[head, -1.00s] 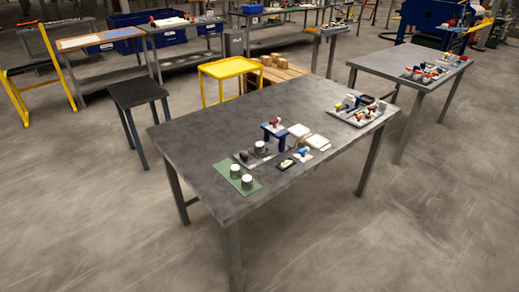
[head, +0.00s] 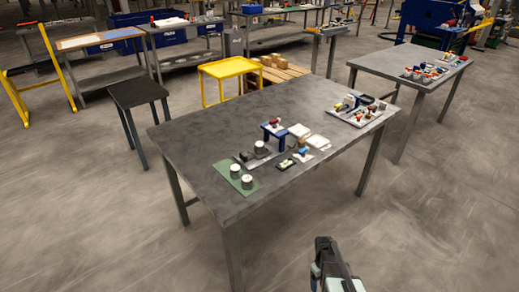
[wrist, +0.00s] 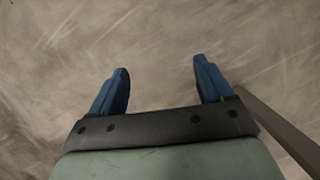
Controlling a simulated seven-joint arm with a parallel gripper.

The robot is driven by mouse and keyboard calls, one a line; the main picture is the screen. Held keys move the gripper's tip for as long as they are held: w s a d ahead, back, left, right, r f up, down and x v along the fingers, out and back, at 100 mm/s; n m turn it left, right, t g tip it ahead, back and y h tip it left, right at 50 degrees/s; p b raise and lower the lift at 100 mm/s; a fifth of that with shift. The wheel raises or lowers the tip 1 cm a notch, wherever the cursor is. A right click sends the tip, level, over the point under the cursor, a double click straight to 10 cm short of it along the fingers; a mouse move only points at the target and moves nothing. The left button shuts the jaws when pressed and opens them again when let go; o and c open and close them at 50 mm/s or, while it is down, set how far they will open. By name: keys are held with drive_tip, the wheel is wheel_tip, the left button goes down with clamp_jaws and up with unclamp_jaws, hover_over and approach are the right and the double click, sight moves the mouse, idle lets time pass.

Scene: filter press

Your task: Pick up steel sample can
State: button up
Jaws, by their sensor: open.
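Two small grey cans with pale tops stand on a green mat at the near left of the grey table in the head view: one can (head: 235,170) and a nearer can (head: 247,183). A similar can (head: 260,148) stands on a dark tray behind them. I cannot tell which one is the steel sample can. My gripper (wrist: 160,72) is open and empty, its two blue fingers apart over bare floor in the wrist view. In the head view my arm's end is at the bottom, off the table's near edge and well apart from the cans.
The table (head: 215,130) also holds a blue stand (head: 275,132), white pads (head: 318,141) and a tray of small parts at its far right. A table leg shows in the wrist view.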

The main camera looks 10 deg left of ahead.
drive_tip(key=w+d+r+n+t, duration=0.1)
drive_tip(key=w+r, duration=0.5)
drive_tip(key=w, duration=0.4)
drive_tip(key=w+d+r+n+t+h, duration=0.1)
drive_tip(key=w+d+r+n+t, duration=0.1)
drive_tip(key=w+r, duration=0.5)
drive_tip(key=w+d+r+n+t, duration=0.1)
drive_tip(key=w+r, duration=0.3)
drive_tip(key=w, duration=0.8)
drive_tip(key=w+d+r+n+t+h, duration=0.1)
drive_tip(key=w+r+n+t, duration=0.1)
drive_tip(key=w+r, duration=0.95)
drive_tip(key=w+d+r+n+t+h, duration=0.15)
drive_tip(key=w+r, duration=0.55)
drive_tip(key=r, duration=0.9)
wheel_tip(320, 180, up, 6)
drive_tip(key=n+g+y, duration=0.5)
drive_tip(key=n, duration=0.2)
hover_over(259, 144)
drive_tip(key=shift+t, duration=0.25)
drive_tip(key=f, duration=0.8)
drive_tip(key=shift+w+d, duration=0.15)
drive_tip(key=shift+w, duration=0.25)
drive_tip(key=shift+s+f, duration=0.15)
drive_tip(key=shift+f, duration=1.15)
drive_tip(key=shift+s+f, duration=0.1)
drive_tip(key=shift+f, duration=1.15)
